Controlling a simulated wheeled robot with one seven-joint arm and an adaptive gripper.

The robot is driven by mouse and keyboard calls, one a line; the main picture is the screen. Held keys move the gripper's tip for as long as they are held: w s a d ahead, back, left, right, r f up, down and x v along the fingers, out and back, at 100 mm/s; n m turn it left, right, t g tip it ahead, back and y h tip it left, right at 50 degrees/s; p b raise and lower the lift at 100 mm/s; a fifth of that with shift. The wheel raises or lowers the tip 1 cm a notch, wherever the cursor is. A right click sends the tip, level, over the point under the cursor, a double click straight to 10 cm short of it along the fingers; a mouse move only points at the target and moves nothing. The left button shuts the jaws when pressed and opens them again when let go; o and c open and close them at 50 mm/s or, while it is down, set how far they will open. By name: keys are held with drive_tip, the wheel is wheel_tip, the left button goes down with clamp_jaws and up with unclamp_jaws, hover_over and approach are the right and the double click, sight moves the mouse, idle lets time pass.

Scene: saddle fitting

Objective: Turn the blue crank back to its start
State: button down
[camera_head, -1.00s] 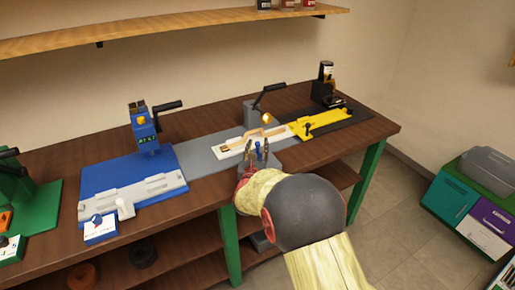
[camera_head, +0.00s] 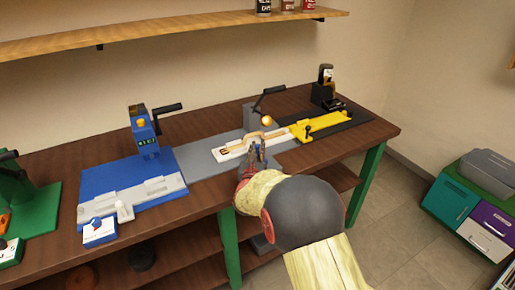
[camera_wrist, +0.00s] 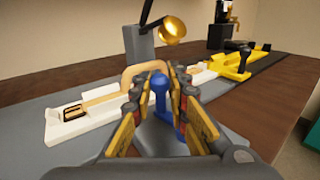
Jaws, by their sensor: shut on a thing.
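The blue crank (camera_wrist: 161,105) shows in the wrist view as an upright blue handle with a rounded top, standing on a grey base. In the head view only a small blue bit of it (camera_head: 258,153) shows beside the fingers. My gripper (camera_wrist: 159,82) has one finger on each side of the handle and is shut on it; it also shows in the head view (camera_head: 251,160). Behind the handle lies a white slide plate (camera_wrist: 70,122) with a tan, bridge-shaped piece (camera_wrist: 130,74) on it. My wrist hides most of the crank's base in the head view.
A grey post with a black arm and a gold ball (camera_wrist: 172,27) stands behind the plate. A yellow fixture (camera_head: 318,121) is to the right, and a blue station (camera_head: 130,182) to the left. A wooden shelf (camera_head: 160,29) hangs above the bench.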

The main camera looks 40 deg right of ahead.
idle(0.5)
